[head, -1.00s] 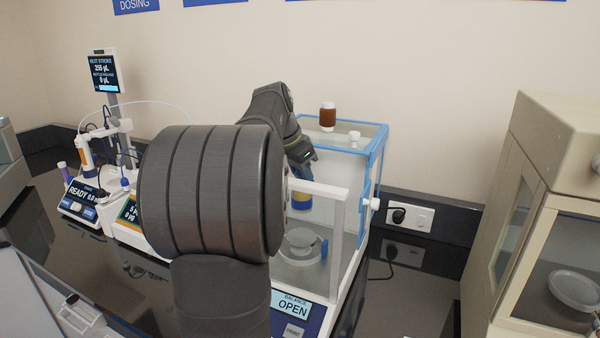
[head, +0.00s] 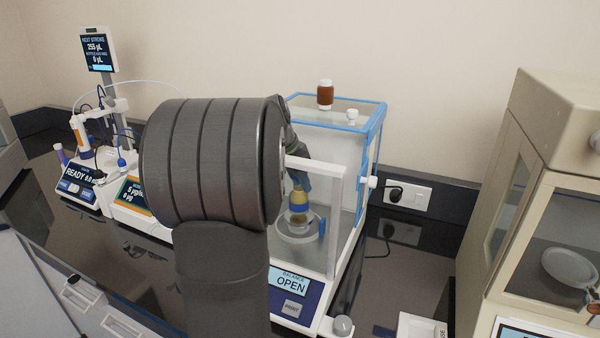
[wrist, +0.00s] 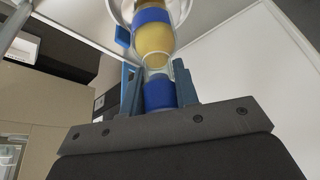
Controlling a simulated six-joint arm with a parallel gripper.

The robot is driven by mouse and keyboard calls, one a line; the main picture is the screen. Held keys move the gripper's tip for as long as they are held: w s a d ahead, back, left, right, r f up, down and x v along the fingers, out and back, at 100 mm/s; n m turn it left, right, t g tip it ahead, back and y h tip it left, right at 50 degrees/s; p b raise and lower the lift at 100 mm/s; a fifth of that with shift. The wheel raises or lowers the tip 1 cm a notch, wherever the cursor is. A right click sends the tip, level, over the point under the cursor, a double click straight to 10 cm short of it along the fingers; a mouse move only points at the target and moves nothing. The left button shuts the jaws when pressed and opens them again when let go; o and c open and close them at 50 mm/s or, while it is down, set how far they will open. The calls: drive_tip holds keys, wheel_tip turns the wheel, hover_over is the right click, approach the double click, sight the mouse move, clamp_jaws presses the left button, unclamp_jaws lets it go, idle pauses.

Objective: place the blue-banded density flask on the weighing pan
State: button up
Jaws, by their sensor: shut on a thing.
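The density flask (head: 299,200) has an amber body and blue bands. My gripper (wrist: 156,76) is shut on its upper end, which shows blue between the two fingers in the wrist view, where the flask body (wrist: 154,42) points away from me. In the head view the flask is upright inside the balance's glass chamber, directly over the round weighing pan (head: 290,238). Its base is at or just above the pan; I cannot tell if they touch. The pan's pale rim (wrist: 117,10) also shows behind the flask in the wrist view. My arm hides part of the chamber's left side.
The balance display (head: 289,281) reads OPEN. A blue tab (head: 322,228) stands at the pan's right side. A dosing unit (head: 80,185) stands left, a beige cabinet (head: 530,200) right.

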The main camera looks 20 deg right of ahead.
drive_tip(key=shift+f, duration=0.3)
drive_tip(key=shift+f, duration=0.3)
idle(0.3)
drive_tip(key=o, duration=1.5)
wheel_tip(320, 180, up, 9)
drive_tip(key=shift+f, duration=0.15)
drive_tip(key=shift+w+a+r+n+t+y, duration=0.2)
drive_tip(key=shift+w+a+r+n, duration=0.75)
drive_tip(key=shift+a+r, duration=1.85)
drive_tip(key=shift+w+a+r+n+t+y, duration=0.15)
drive_tip(key=shift+w+a+r+n+t, duration=0.35)
drive_tip(key=shift+w+a+r, duration=1.55)
drive_tip(key=shift+w+a+r+n+t+y, duration=0.25)
drive_tip(key=shift+a+r+n, duration=0.7)
drive_tip(key=shift+a+r, duration=2.6)
